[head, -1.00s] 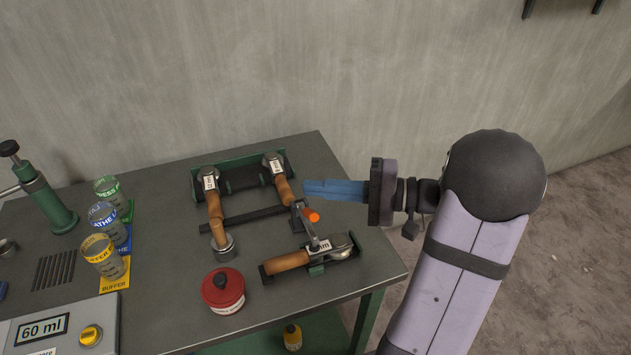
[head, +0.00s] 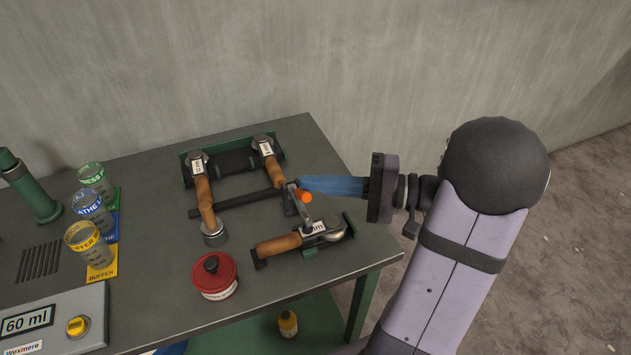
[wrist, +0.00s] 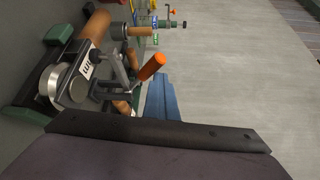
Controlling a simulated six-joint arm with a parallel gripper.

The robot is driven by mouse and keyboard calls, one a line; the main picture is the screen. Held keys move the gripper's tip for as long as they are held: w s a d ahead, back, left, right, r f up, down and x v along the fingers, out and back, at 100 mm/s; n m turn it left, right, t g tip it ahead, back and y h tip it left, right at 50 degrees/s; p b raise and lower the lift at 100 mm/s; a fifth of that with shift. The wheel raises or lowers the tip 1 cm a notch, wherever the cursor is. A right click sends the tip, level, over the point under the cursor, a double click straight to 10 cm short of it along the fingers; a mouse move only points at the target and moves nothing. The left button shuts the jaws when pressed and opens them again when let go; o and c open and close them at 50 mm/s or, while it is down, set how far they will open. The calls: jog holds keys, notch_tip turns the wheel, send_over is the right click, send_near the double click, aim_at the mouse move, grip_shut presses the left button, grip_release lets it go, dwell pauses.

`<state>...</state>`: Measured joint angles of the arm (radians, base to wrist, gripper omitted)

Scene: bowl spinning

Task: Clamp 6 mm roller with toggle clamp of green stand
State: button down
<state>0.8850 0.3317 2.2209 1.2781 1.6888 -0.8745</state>
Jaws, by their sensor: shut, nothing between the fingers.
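A roller with a wooden handle (head: 279,244) and a metal head lies in a small green stand (head: 312,252) at the table's right front. Its white label ends in "m"; the number is hidden. The stand's toggle clamp has a grey arm (head: 303,213) and an orange tip (head: 305,197); the orange tip also shows in the wrist view (wrist: 153,66). The clamp arm slants up from the stand. My gripper (head: 302,185) has blue fingers, shut and empty, pointing left just behind the orange tip. Whether they touch the clamp I cannot tell.
Two more labelled rollers (head: 201,190) (head: 266,160) lean on a green rack (head: 185,170) behind, with a dark bar (head: 237,203) between. A red pot (head: 214,276) stands in front. Cups (head: 87,243) and a scale (head: 50,325) are at left.

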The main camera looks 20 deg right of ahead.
jog(key=shift+s+a+f, duration=0.15)
jog(key=shift+s+f, duration=0.2)
jog(key=shift+f, duration=0.45)
notch_tip(320, 180, up, 5)
jog(key=w+d+p, duration=0.1)
jog(key=w+p, duration=0.2)
jog(key=s+d+f+b, duration=0.2)
jog(key=s+d+f, duration=0.1)
jog(key=d, duration=0.5)
jog(key=shift+d+f, duration=0.35)
jog(key=shift+f, duration=0.45)
jog(key=shift+s, duration=0.1)
